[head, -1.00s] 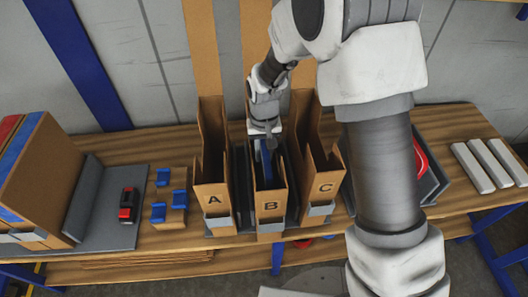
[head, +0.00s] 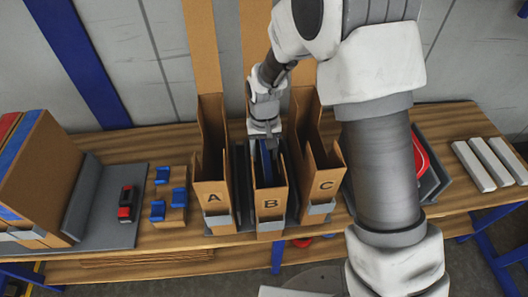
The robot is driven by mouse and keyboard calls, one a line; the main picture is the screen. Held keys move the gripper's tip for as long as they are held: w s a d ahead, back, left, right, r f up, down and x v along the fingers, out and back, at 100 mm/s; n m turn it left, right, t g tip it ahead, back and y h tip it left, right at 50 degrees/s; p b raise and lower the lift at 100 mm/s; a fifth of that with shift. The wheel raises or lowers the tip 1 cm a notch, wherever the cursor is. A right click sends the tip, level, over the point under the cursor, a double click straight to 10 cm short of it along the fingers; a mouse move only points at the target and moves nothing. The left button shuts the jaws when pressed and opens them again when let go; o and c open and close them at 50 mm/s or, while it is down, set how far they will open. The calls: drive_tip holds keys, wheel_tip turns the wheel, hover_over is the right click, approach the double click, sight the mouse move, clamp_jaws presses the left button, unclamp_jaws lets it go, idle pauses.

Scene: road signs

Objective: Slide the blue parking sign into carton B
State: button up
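Carton B (head: 270,203) is a tall, narrow, open-topped brown carton between cartons A and C on the workbench. The blue parking sign (head: 264,163) shows as a narrow blue strip, seen nearly edge-on and upright inside carton B. Its lower part is hidden by the carton's front wall. My gripper (head: 265,140) points down at the mouth of carton B, right at the top of the blue sign. The fingers are small and partly hidden here, so I cannot tell whether they grip the sign or stand open around it.
Carton A (head: 214,197) and carton C (head: 325,186) stand close on either side. A block with blue holders (head: 170,208) and a red-black object (head: 127,204) lie left. A red sign (head: 420,155), partly hidden by my arm, and pale bars (head: 490,163) lie right.

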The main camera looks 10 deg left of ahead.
wheel_tip(320, 180, up, 18)
drive_tip(key=p, duration=0.2)
drive_tip(key=shift+f, duration=0.25)
idle(0.4)
drive_tip(key=s+d+r+m+t+p, duration=0.1)
drive_tip(key=s+d+r, duration=0.2)
drive_tip(key=d+r, duration=0.25)
drive_tip(key=s+d+r+t, duration=0.2)
drive_tip(key=s+d+r, duration=0.1)
drive_tip(key=d+r, duration=0.25)
drive_tip(key=s+d+r+m+t+p, duration=0.1)
drive_tip(key=s+d+r+t, duration=0.1)
drive_tip(key=s+d, duration=0.8)
drive_tip(key=s, duration=0.2)
drive_tip(key=shift+s+r+m+t, duration=0.15)
drive_tip(key=shift+s+m+t, duration=0.15)
drive_tip(key=shift+s+m, duration=0.1)
